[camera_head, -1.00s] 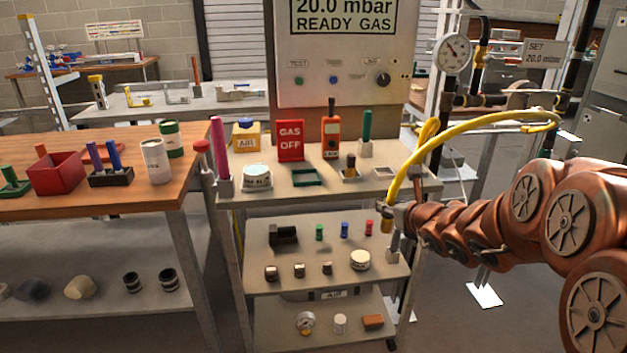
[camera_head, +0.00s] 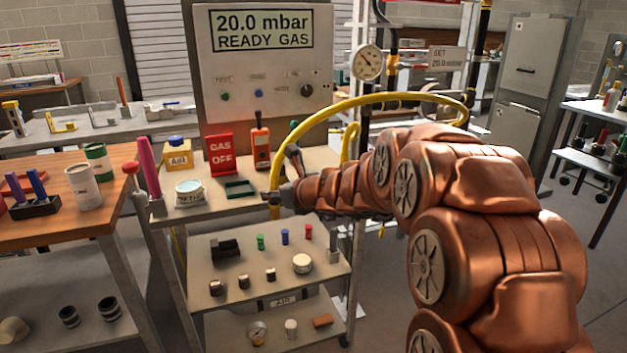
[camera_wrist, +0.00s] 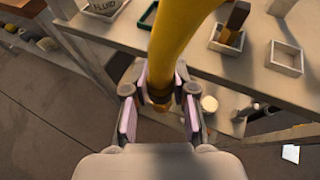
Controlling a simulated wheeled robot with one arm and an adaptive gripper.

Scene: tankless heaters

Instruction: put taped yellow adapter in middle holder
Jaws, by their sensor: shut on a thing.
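My gripper (camera_head: 279,200) is shut on the end of a thick yellow hose (camera_head: 335,104), at the cart's front edge. In the wrist view my gripper (camera_wrist: 159,103) has a pink-padded finger on each side of the yellow piece (camera_wrist: 182,32), which has a darker band (camera_wrist: 158,97) near its lower end. I cannot tell whether this band is tape. On the cart's top stand a green-rimmed holder (camera_head: 240,189), a holder (camera_wrist: 222,46) with a brown block in it, and an empty white holder (camera_wrist: 285,59). My arm and the hose hide the latter two in the head view.
A white FLUID tub (camera_head: 190,192), a red GAS OFF sign (camera_head: 220,154) and an orange device (camera_head: 261,145) stand on the cart's top. Small parts fill the shelf (camera_head: 213,302) below. A wooden table (camera_head: 35,222) stands at the left.

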